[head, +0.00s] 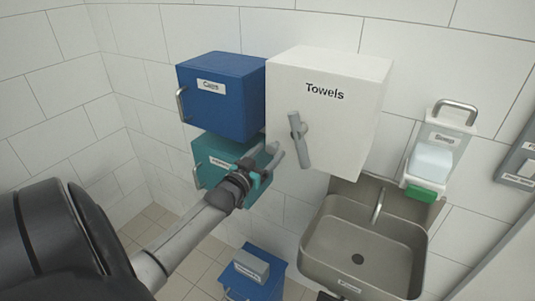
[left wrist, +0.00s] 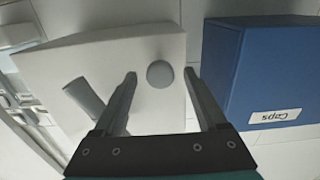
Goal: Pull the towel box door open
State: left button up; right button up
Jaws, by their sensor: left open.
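The towel box (head: 325,110) is a white wall box labelled "Towels", and its door looks shut. A grey bar handle (head: 300,145) sticks out of its front; it also shows in the left wrist view (left wrist: 86,102). My left gripper (head: 268,152) is at the lower left of the towel box, left of the handle. In the left wrist view my left gripper (left wrist: 160,78) is open, its two fingers apart with nothing gripped. A round grey knob (left wrist: 160,74) on the white face appears between the fingertips; I cannot tell its distance. My right gripper is not in view.
A blue "Caps" box (head: 222,97) adjoins the towel box on the left, with a teal box (head: 207,157) below it. A metal sink (head: 365,245) stands below right. A soap dispenser (head: 433,155) hangs to the right. A blue bin (head: 262,278) stands low in front.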

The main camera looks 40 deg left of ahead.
pick_arm(q)
jog(key=shift+w, duration=0.1)
jog(key=shift+c, duration=0.2)
grip_shut()
dwell(0.5)
dwell(0.8)
